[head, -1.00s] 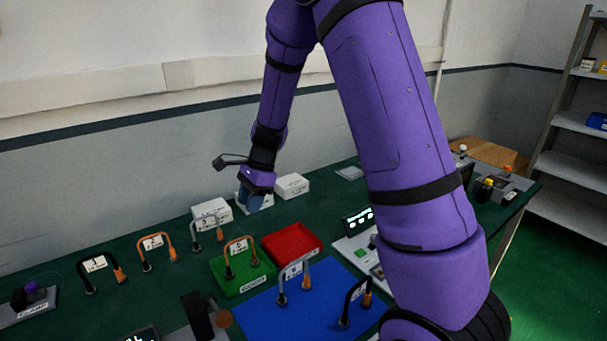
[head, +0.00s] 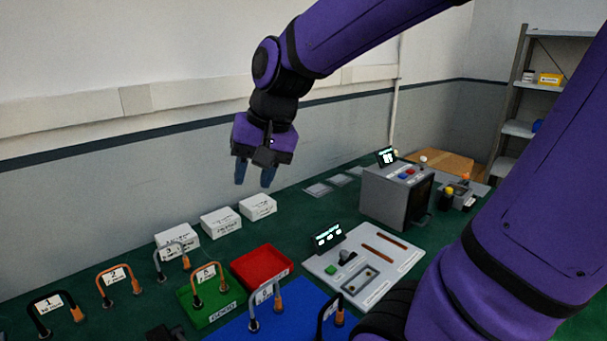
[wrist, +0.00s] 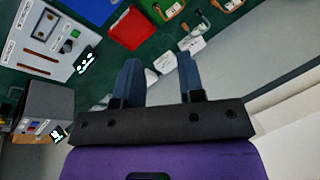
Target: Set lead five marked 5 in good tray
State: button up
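The green tray (head: 228,314), labelled GOOD, sits mid-table. A lead with an orange handle (head: 205,270) stands in it; its small tag seems to read 5, though the print is hard to make out. The tray and lead also show at the top of the wrist view, partly cut off. My gripper (head: 254,182) is raised above the back of the table, beyond the white boxes and well away from the tray. Its two blue fingers are apart with nothing between them, also in the wrist view (wrist: 158,62).
A red tray (head: 258,282) adjoins the green one. Leads 1 (head: 42,308), 2 (head: 118,275) and 3 (head: 168,250) stand left. Two more leads stand on the blue mat (head: 290,322). White boxes (head: 221,222) line the back. A grey machine (head: 397,193) and test panel (head: 362,268) stand right.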

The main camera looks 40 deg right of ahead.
jog(key=s+d+r+n+t+h, duration=0.1)
jog(key=s+n, duration=0.4)
jog(key=s, duration=0.5)
jog(key=shift+s+d+r+t+h, duration=0.35)
jog(key=shift+r+t+h, duration=0.25)
jog(key=shift+r, duration=0.25)
jog(key=shift+w, duration=0.1)
